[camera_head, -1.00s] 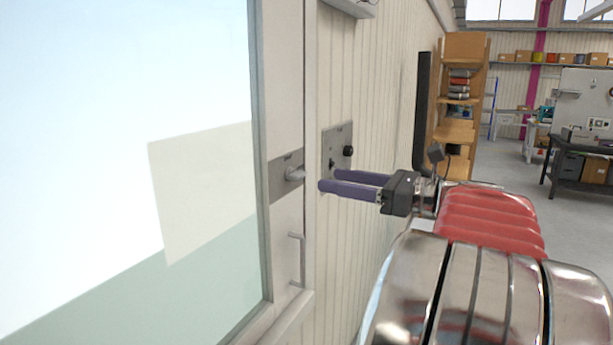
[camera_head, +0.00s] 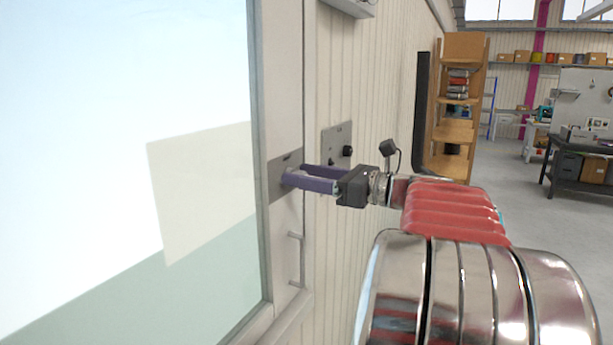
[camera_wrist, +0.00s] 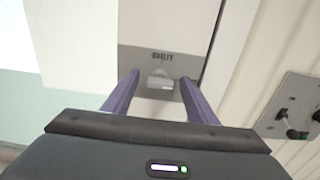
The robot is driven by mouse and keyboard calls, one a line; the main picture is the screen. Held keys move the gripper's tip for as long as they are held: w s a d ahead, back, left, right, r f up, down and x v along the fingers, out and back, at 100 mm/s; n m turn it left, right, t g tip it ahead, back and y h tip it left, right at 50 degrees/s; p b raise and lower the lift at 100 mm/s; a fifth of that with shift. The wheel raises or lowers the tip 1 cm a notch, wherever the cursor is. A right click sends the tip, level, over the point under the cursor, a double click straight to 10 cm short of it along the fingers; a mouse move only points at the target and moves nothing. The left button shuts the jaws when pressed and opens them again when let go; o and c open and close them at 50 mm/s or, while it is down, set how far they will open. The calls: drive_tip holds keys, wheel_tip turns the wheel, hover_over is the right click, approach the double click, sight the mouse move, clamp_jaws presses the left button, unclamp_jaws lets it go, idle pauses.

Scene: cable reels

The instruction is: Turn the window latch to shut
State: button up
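The window latch is a small grey knob (camera_wrist: 160,79) on a grey plate (camera_wrist: 134,56) fixed to the window frame. The word SHUT is printed on the plate, just above the knob in the wrist view. My gripper (camera_wrist: 158,78) has its two purple fingers apart, one on each side of the knob, with a gap visible on both sides. In the head view my gripper (camera_head: 294,176) reaches the latch plate (camera_head: 277,179) from the right, and its fingers hide the knob there.
A wall panel (camera_head: 337,142) with a black knob is on the ribbed wall right of the frame. A bar handle (camera_head: 301,260) is on the frame below the latch. The window glass (camera_head: 200,80) fills the left. Shelves (camera_head: 456,131) stand further back.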

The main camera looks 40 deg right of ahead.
drive_tip(key=c, duration=1)
drive_tip(key=shift+n, duration=0.3)
drive_tip(key=shift+s+a+f+n, duration=0.1)
drive_tip(key=shift+n, duration=2.8)
drive_tip(key=shift+w+a+f+n, duration=0.1)
drive_tip(key=shift+n, duration=2.8)
drive_tip(key=shift+s+a+f+n, duration=0.1)
drive_tip(key=shift+n, duration=2.8)
drive_tip(key=shift+f, duration=0.1)
